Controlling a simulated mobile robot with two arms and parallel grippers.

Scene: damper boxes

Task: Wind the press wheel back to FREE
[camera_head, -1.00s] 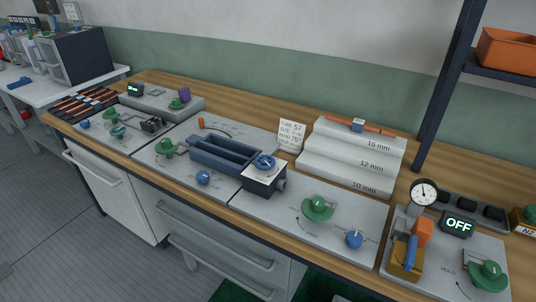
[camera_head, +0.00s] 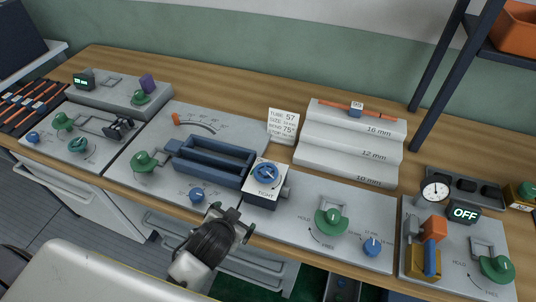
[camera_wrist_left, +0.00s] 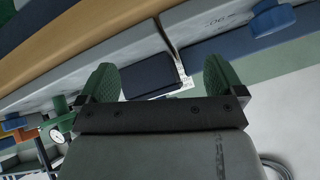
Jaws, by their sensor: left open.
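The blue press wheel (camera_head: 266,172) sits on a white plate (camera_head: 264,190) marked TIGHT, on the dark blue press block at the right end of the blue channel (camera_head: 215,160). My left gripper (camera_head: 232,219) is open and empty, in front of and below the press, near the bench's front edge and apart from the wheel. In the left wrist view its green fingertips (camera_wrist_left: 160,78) are spread, with a dark blue block (camera_wrist_left: 155,76) beyond them. The wheel cannot be made out there. My right gripper is not in view.
A blue knob (camera_head: 196,195) is left of my gripper, and a green handle (camera_head: 332,221) and another blue knob (camera_head: 372,247) are to the right. A card (camera_head: 283,125) and a stepped grey block (camera_head: 352,140) stand behind. The panel right of the press is partly clear.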

